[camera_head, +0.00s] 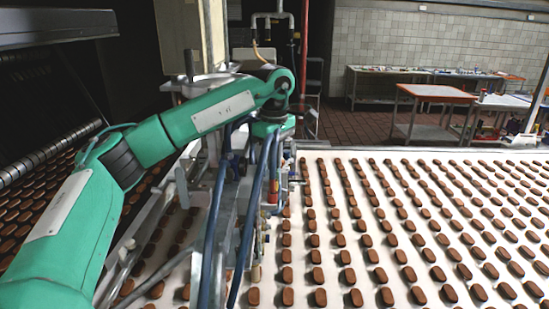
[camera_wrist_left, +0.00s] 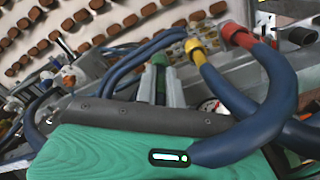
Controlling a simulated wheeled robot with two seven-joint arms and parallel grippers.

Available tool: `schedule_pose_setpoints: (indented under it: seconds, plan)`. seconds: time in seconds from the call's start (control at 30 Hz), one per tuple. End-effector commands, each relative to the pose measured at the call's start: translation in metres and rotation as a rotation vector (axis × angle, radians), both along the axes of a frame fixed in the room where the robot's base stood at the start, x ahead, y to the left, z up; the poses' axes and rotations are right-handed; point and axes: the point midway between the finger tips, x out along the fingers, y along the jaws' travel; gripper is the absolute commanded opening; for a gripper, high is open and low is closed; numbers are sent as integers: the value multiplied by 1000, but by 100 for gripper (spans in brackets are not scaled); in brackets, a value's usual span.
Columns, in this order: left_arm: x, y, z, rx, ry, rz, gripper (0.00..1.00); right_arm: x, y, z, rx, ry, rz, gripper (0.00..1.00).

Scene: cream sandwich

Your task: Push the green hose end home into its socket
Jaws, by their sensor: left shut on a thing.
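In the left wrist view my left gripper (camera_wrist_left: 161,82) is shut on the green hose end (camera_wrist_left: 158,59), which shows as a small green piece between its grey fingers. The socket is hidden or too small to make out, so I cannot tell how the green end sits relative to it. A yellow hose end (camera_wrist_left: 195,51) and a red hose end (camera_wrist_left: 238,36), both on thick blue hoses, are to the right of the fingers. In the head view my left arm reaches over the machine (camera_head: 262,190); its fingertips are hidden there. My right gripper is not in view.
Blue hoses (camera_head: 218,215) hang down the machine's front. A conveyor (camera_head: 410,157) with rows of brown biscuits spreads to the right. In the left wrist view a blue hose (camera_wrist_left: 272,100) loops close beside my gripper body. Tables (camera_head: 436,91) stand at the back.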

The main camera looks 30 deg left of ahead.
Motion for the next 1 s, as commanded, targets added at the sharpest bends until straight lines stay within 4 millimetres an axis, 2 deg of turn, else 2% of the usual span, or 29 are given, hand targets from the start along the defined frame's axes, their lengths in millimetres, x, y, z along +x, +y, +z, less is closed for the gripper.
schedule_pose_setpoints:
  seconds: [0.13, 0.17, 0.27, 0.67, 0.77, 0.93, 1.0]
  plan:
    - [0, 0, -5, 0, 0, 0, 0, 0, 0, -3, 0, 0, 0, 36]
    - [0, 0, -3, 0, 0, 0, 16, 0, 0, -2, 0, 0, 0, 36]
    - [0, 0, -3, 0, 0, 0, 36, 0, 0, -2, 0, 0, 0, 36]
    - [0, 0, 3, 0, -1, 1, 36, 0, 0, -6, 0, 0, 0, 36]
    - [1, -1, 16, -1, -4, 1, 36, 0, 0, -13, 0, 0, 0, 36]
    - [0, -1, 54, -2, -4, 0, 36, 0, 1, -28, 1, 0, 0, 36]
    - [0, 0, 67, 0, -3, 0, 36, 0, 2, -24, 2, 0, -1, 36]
